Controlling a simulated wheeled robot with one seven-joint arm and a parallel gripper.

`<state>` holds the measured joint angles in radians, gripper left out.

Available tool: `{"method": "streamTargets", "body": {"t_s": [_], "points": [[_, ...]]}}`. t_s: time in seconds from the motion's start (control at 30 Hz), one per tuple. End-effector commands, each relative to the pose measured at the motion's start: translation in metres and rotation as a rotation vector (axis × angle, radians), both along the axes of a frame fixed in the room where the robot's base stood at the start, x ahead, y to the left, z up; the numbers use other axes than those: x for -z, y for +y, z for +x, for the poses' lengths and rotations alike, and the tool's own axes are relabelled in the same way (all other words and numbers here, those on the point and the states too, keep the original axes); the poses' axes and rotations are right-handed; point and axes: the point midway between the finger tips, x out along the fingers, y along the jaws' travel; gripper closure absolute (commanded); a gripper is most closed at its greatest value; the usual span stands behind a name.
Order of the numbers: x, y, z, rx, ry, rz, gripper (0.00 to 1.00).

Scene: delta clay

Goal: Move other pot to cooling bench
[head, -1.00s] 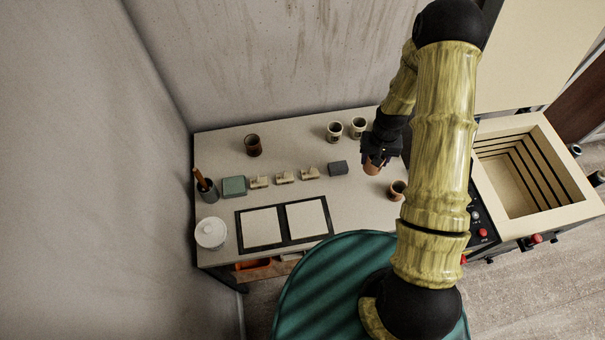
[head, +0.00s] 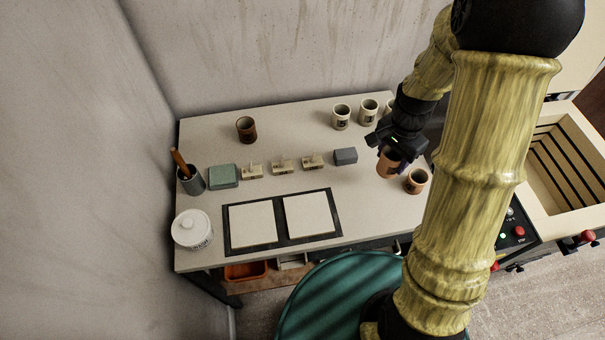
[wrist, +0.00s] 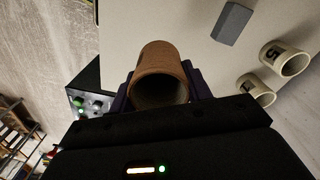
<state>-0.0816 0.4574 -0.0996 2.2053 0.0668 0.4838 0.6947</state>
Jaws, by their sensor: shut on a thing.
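My gripper (head: 390,148) is shut on a terracotta pot (head: 388,164) and holds it over the right part of the pale bench (head: 310,117). In the wrist view the pot (wrist: 160,72) sits between the fingers with its open mouth toward the camera. A second terracotta pot (head: 416,182) stands upright on the bench, just right of and nearer than the held one. Cream pots (head: 341,117) stand at the bench's back right; one is partly hidden by my arm. A dark brown pot (head: 246,129) stands at the back left. No label tells which surface is the cooling bench.
An open kiln (head: 560,170) with a control panel (head: 514,229) stands right. Two white tiles (head: 252,224) lie in a black frame at the front. A grey block (head: 345,156), small cream pieces (head: 282,166), a green block (head: 223,176), tool cup (head: 192,182) and lidded jar (head: 192,230) line the bench.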

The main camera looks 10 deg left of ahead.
Motion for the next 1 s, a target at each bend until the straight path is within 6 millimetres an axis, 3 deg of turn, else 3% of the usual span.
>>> {"method": "streamTargets", "body": {"t_s": [0.03, 0.23, 0.73, 0.87, 1.0], "points": [[0.009, 0.001, -0.004, 0.032, -0.005, 0.004, 0.76], [0.006, 0.002, -0.012, 0.106, -0.003, 0.012, 0.76], [0.005, 0.002, -0.013, 0.108, -0.001, 0.012, 0.76], [0.019, 0.001, -0.013, 0.107, 0.002, 0.012, 0.76], [0.045, 0.001, -0.014, 0.107, 0.005, 0.012, 0.76]]}}
